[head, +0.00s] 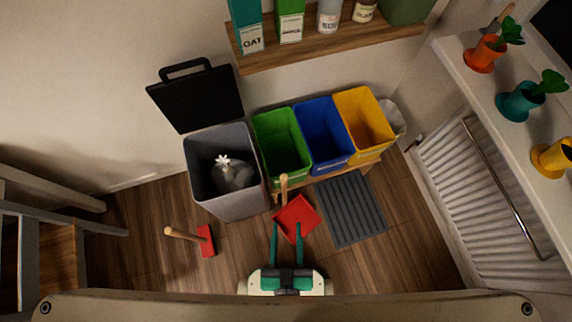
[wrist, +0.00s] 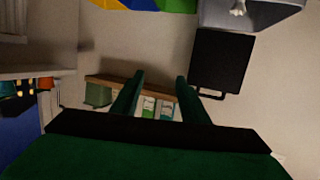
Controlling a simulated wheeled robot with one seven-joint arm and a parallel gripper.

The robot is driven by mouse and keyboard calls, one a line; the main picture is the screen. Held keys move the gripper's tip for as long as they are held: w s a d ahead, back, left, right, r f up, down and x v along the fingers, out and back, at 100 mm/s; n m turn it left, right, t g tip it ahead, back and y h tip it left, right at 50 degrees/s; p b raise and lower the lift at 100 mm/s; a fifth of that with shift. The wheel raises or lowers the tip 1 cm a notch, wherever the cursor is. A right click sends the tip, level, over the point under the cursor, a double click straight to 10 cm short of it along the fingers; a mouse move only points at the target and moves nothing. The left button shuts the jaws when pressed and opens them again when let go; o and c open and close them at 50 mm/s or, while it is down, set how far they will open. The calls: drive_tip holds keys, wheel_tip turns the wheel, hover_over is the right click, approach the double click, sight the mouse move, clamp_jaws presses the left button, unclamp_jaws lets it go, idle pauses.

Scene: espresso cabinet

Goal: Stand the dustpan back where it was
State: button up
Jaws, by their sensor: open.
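The red dustpan (head: 297,217) with its wooden handle (head: 284,188) is on the wooden floor, in front of the green bin and left of the grey mat. Its handle points toward the bins. My gripper (head: 286,229) is open, its two green fingers pointing toward the bins. In the head view the fingertips overlap the near edge of the pan; I cannot tell whether they touch it or are above it. In the wrist view my open fingers (wrist: 160,82) have nothing between them, and the dustpan is out of sight.
A red brush (head: 206,240) lies left of the dustpan. A grey bin (head: 225,205) with its black lid (head: 200,99) open holds a bag. Green (head: 282,168), blue (head: 328,153) and yellow (head: 365,137) bins stand behind. The grey mat (head: 351,212) and a radiator (head: 485,190) are right.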

wheel_tip(320, 180, up, 8)
drive_tip(key=shift+f, duration=0.2)
drive_tip(key=shift+a, duration=0.15)
idle(1.0)
